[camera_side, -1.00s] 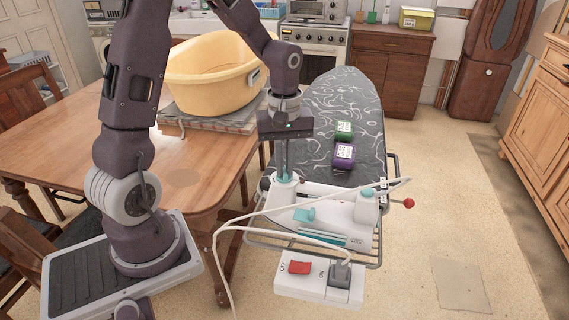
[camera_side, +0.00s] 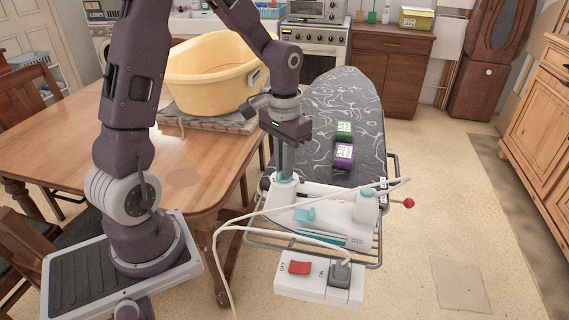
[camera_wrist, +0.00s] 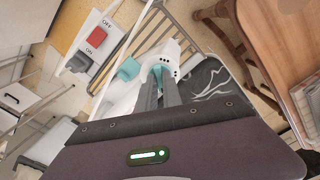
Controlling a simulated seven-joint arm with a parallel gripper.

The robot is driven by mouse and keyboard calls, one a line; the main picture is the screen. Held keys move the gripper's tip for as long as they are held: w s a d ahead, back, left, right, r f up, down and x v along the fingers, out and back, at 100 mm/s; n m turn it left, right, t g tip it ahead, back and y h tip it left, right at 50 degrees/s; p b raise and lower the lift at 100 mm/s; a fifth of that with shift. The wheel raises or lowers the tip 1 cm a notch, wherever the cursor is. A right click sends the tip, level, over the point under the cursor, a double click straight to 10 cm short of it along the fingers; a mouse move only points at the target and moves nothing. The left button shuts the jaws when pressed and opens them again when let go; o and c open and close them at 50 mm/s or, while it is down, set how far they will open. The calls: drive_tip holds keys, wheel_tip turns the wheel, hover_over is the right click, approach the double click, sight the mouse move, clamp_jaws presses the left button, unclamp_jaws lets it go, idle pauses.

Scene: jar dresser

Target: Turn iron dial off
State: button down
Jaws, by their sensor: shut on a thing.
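The white and teal iron (camera_side: 335,212) lies at the near end of the ironing board. It also shows in the wrist view (camera_wrist: 122,90). The iron dial (camera_side: 285,180) is at the iron's left end, with a teal ring showing around it. My gripper (camera_side: 285,172) points straight down onto the dial and its fingers are shut on it. In the wrist view my fingertips (camera_wrist: 160,74) meet the dial, and they hide most of it. I cannot read the dial's setting.
A white power strip (camera_side: 290,285) with a red switch and a plug stands in front. A white cord (camera_side: 232,228) loops beside the iron. Green (camera_side: 344,129) and purple (camera_side: 343,157) boxes lie on the ironing board (camera_side: 345,95). A yellow tub (camera_side: 205,75) stands on the wooden table at left.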

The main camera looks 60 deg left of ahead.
drive_tip(key=m, duration=0.6)
drive_tip(key=shift+m, duration=0.3)
drive_tip(key=m, duration=0.5)
drive_tip(key=shift+m, duration=0.3)
drive_tip(key=c, duration=1.5)
unclamp_jaws()
wheel_tip(320, 180, up, 7)
drive_tip(key=shift+r, duration=0.1)
drive_tip(key=s+d+r+n+t, duration=0.2)
drive_tip(key=s+d+r+n, duration=0.2)
drive_tip(key=s, duration=0.4)
drive_tip(key=s+d+r+n+t, duration=0.3)
drive_tip(key=s+d+r+n, duration=0.1)
drive_tip(key=s, duration=0.4)
drive_tip(key=shift+s+d+n+t, duration=0.35)
drive_tip(key=shift+d+n, duration=0.45)
drive_tip(key=shift+d, duration=0.45)
